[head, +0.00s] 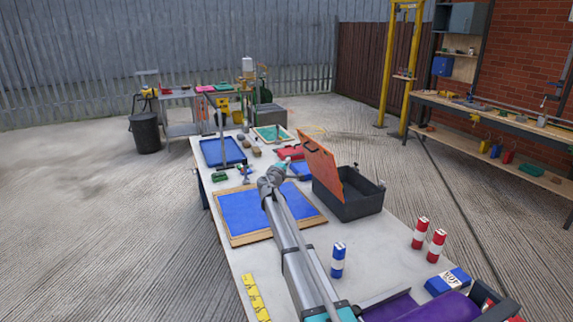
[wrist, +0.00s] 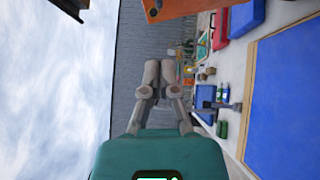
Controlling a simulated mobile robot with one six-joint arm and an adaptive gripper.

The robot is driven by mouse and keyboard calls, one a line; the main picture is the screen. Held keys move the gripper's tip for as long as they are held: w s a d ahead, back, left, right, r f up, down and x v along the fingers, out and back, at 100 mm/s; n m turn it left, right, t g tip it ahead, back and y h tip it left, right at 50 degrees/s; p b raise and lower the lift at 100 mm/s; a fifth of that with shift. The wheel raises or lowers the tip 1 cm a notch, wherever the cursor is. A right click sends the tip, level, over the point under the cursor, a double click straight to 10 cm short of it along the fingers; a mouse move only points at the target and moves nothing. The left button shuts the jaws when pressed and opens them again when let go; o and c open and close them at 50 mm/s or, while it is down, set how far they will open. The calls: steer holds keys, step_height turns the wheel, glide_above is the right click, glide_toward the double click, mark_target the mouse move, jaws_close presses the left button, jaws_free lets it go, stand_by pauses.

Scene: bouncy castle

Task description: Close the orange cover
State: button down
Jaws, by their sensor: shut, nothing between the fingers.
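The orange cover (head: 322,165) stands raised, tilted up along the left side of an open dark grey box (head: 350,205) on the table. Part of an orange panel, likely the cover, also shows at the top edge of the wrist view (wrist: 165,8). My gripper (head: 287,160) is small in the head view, just left of the cover, over the table. In the wrist view my gripper (wrist: 158,68) has its fingers together with nothing between them. Whether it touches the cover cannot be told, but a gap shows in the wrist view.
A blue mat in a wooden frame (head: 245,212) and a blue tray (head: 220,152) lie left of the box. A blue can (head: 338,260) and two red cans (head: 420,233) stand nearer. Bare table (head: 375,250) shows in front of the box.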

glide_toward(304, 146)
steer(key=w, duration=0.4)
steer(key=shift+w+d+p, duration=0.1)
steer(key=shift+d+p, duration=0.35)
steer(key=shift+d, duration=0.55)
steer(key=shift+w+d+r, duration=0.15)
steer(key=shift+w+d, duration=0.1)
steer(key=shift+d, duration=0.5)
